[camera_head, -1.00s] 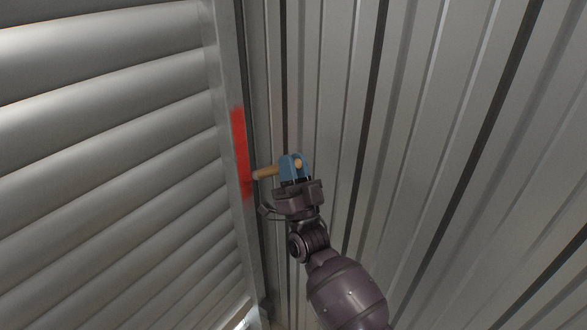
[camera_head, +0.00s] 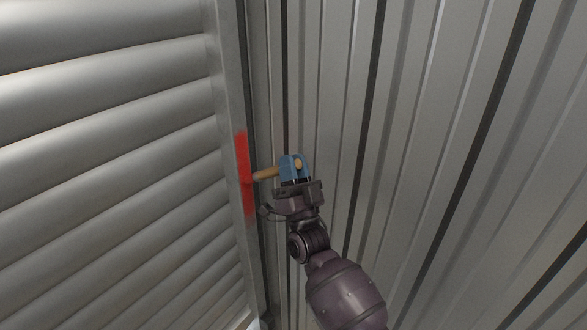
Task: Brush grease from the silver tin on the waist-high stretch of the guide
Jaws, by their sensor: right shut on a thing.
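The guide (camera_head: 230,95) is a grey upright metal strip along the right edge of the slatted shutter. A red stretch (camera_head: 244,175) is marked on it near the middle of the view. My right gripper (camera_head: 293,170) is shut on a brush (camera_head: 266,174) with a tan wooden handle. The brush points left, its left end at or very near the red stretch; I cannot tell whether it touches. Blue finger parts hide the grasped end. The silver tin and my left gripper are not in view.
The slatted roller shutter (camera_head: 110,150) fills the left. A ribbed metal wall (camera_head: 430,130) fills the right, close behind my right arm. A small bright patch shows at the bottom near the guide's foot.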

